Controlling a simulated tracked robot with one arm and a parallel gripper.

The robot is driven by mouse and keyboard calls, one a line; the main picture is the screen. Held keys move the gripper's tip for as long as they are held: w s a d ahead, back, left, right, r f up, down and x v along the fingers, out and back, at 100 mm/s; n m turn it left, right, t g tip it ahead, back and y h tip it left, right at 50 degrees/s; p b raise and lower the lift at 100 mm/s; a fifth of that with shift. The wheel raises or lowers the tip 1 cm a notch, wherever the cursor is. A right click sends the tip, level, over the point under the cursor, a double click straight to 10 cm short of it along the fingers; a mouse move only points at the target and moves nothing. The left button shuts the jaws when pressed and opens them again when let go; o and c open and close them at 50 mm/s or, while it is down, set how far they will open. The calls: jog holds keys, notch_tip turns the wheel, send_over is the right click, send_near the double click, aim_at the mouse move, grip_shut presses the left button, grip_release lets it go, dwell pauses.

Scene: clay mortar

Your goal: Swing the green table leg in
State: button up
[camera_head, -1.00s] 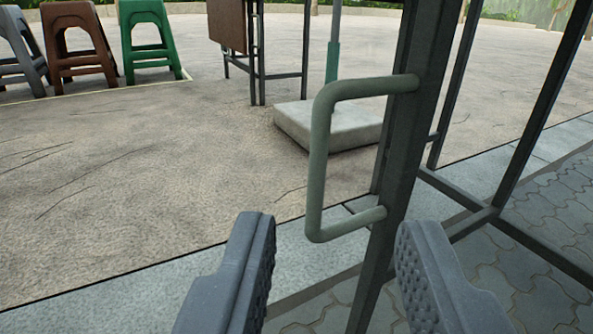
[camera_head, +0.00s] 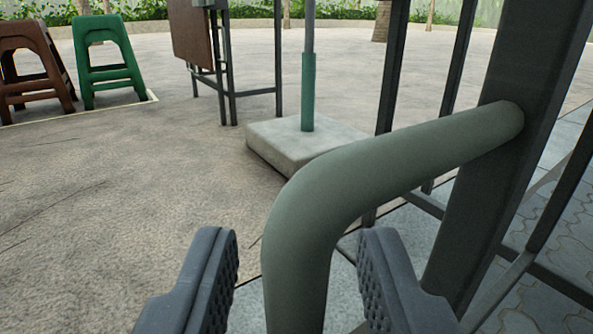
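My gripper (camera_head: 297,255) is open, with one ridged dark finger on each side of the handle's near vertical bar. There is a visible gap between the bar and each finger. The lower part of the handle runs out of view at the bottom.
A pale stone slab (camera_head: 290,145) with a green pole (camera_head: 308,95) stands behind the handle. A folded brown table (camera_head: 192,38) is behind it. Green (camera_head: 108,65) and brown (camera_head: 32,68) stools stand at the far left. Sandy ground at left is clear.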

jog(key=shift+w, duration=1)
grip_shut()
jog(key=shift+w, duration=0.1)
